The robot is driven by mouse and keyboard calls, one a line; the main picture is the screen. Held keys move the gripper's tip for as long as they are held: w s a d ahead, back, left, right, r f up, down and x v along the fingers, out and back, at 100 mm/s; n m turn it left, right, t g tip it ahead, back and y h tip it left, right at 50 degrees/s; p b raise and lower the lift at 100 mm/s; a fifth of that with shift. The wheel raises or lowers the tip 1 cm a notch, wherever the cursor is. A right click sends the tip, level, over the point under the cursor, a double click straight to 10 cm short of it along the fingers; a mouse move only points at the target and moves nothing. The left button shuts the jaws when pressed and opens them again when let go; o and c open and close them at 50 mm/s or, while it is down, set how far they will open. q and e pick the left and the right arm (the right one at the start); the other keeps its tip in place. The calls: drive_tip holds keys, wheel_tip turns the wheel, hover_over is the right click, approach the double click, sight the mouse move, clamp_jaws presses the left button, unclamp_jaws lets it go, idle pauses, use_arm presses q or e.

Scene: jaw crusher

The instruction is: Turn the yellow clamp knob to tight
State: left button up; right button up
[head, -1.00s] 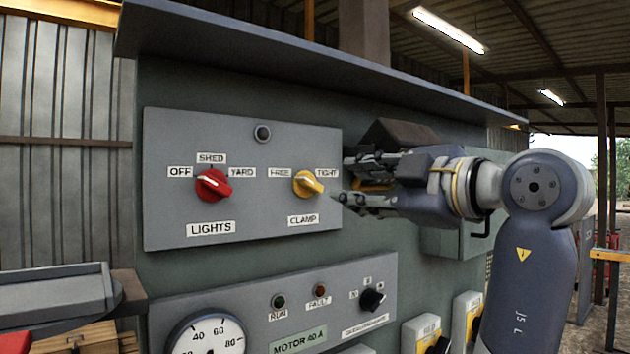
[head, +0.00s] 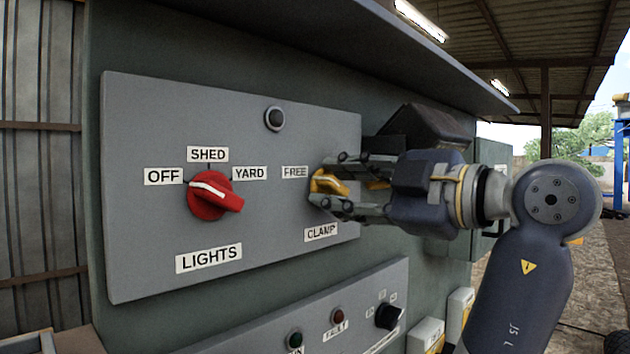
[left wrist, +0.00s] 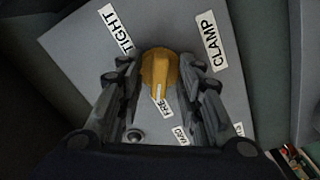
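The yellow clamp knob (head: 328,184) sits on the grey panel above the CLAMP label. Its white pointer line aims toward the FREE label (head: 295,172). My left gripper (head: 332,180) is open, with one finger above the knob and one below it. In the left wrist view, the knob (left wrist: 158,70) lies between the spread fingers, with a gap visible on each side. The TIGHT label (left wrist: 115,29) shows there at the upper left; in the head view my gripper hides it. My right gripper is not in view.
The red lights knob (head: 213,196) is left of the clamp knob on the same panel (head: 140,120). A small dark button (head: 275,118) is above. A lower panel (head: 260,335) carries lamps and a black switch (head: 388,316). An overhanging hood (head: 350,45) juts out above.

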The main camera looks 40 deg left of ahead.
use_arm(q)
drive_tip(key=shift+a, duration=0.25)
drive_tip(key=shift+d, duration=0.45)
drive_tip(key=shift+c, duration=0.5)
clamp_jaws()
drive_tip(key=shift+r, duration=0.1)
